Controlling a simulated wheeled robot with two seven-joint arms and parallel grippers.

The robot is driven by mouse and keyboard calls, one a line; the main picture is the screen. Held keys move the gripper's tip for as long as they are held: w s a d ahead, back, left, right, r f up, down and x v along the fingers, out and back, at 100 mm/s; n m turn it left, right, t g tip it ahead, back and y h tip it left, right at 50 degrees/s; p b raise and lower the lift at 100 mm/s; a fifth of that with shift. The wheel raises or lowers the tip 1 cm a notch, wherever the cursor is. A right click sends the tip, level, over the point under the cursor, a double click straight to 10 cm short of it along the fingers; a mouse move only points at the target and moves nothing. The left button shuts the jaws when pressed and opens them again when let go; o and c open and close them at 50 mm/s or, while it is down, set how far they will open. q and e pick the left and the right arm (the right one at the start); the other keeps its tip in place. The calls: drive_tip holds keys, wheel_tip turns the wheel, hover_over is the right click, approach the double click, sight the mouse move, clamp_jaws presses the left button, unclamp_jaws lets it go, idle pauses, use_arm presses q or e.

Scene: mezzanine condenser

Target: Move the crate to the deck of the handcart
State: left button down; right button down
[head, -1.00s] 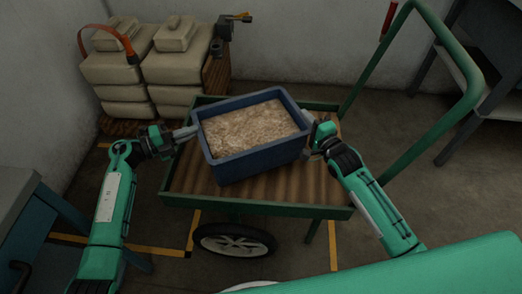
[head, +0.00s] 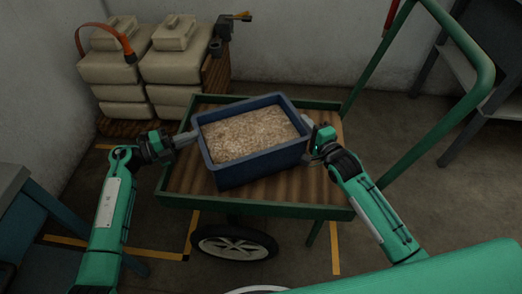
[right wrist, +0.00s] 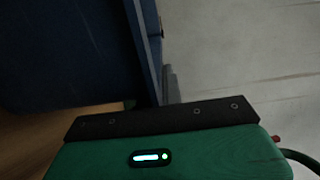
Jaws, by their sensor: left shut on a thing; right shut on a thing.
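The blue crate (head: 262,163), filled with a pale grainy material, is over the wooden deck of the green handcart (head: 185,184), slightly turned. I cannot tell whether its bottom touches the deck. My left gripper (head: 190,136) is shut on the crate's left wall. My right gripper (head: 309,130) is shut on the crate's right wall; its fingertips are partly hidden. In the right wrist view the crate's dark blue side (right wrist: 70,50) fills the upper left, beside my gripper body.
A pallet with stacked sacks (head: 176,68) stands behind the cart at the left. The cart's green handle (head: 478,80) rises at the right. A bench (head: 20,210) is at the left edge. Yellow lines mark the floor. Bare deck shows around the crate.

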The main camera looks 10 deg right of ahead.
use_arm(q)
drive_tip(key=shift+w, duration=0.1)
use_arm(e)
drive_tip(key=shift+w+r, duration=0.1)
use_arm(q)
drive_tip(key=c, duration=1.9)
unclamp_jaws()
drive_tip(key=shift+a+f, duration=0.1)
drive_tip(key=shift+f, duration=0.1)
use_arm(e)
drive_tip(key=c, duration=1.9)
unclamp_jaws()
drive_tip(key=shift+f, duration=0.3)
use_arm(q)
drive_tip(key=o, duration=0.3)
drive_tip(key=shift+s+r, duration=0.15)
drive_tip(key=shift+s, duration=0.05)
use_arm(e)
drive_tip(key=o, duration=0.3)
drive_tip(key=shift+s+r, duration=0.15)
drive_tip(key=shift+s, duration=0.05)
use_arm(q)
drive_tip(key=o, duration=0.8)
use_arm(e)
drive_tip(key=shift+o, duration=0.2)
use_arm(q)
drive_tip(key=shift+o, duration=0.2)
drive_tip(key=a, duration=0.6)
drive_tip(key=shift+s+a, duration=0.3)
drive_tip(key=shift+a, duration=0.1)
